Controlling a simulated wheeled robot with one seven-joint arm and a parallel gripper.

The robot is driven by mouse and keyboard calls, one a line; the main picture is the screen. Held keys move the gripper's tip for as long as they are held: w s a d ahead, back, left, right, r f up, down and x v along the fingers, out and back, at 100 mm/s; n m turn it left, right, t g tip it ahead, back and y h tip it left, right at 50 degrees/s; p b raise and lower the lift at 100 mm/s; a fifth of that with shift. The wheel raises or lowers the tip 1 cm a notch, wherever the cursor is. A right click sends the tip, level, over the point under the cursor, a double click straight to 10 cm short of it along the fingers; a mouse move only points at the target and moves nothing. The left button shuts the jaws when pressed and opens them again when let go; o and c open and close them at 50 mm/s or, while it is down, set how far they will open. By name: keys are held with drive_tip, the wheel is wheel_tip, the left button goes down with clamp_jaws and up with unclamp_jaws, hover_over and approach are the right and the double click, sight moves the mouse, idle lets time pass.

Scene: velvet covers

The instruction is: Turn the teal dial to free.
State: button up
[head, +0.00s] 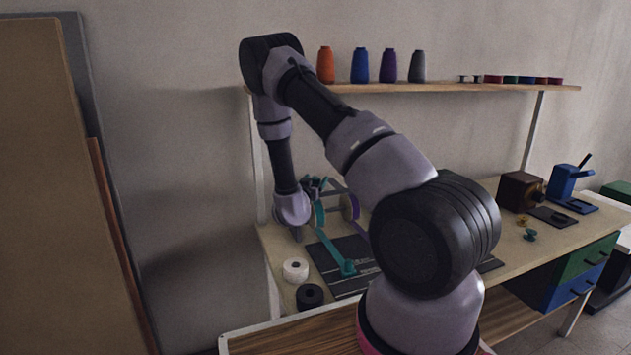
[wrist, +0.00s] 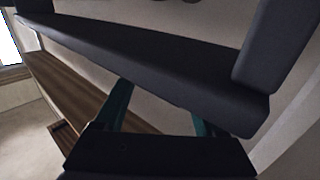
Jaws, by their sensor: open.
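A teal strip (head: 331,247) runs down over a dark board on the table and ends in a round teal knob (head: 348,268). I cannot tell whether this knob is the dial, and no setting is readable. Teal and purple curved parts stand upright behind it. My gripper (head: 314,185) is open at the end of my bent arm, small and partly hidden among these curved parts; contact cannot be judged. In the wrist view, big dark shapes cover much of the picture, with two teal bars (wrist: 119,105) between them. No dial face shows there.
The dark board (head: 343,284) lies beside a white roll (head: 295,270) and a black roll (head: 309,296). My arm hides the table's middle. Small teal and yellow pieces (head: 529,235), a brown box (head: 519,191) and a blue device (head: 563,183) sit right. A shelf (head: 455,88) holds spools.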

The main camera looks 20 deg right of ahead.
drive_tip(key=shift+w+d, duration=0.2)
clamp_jaws()
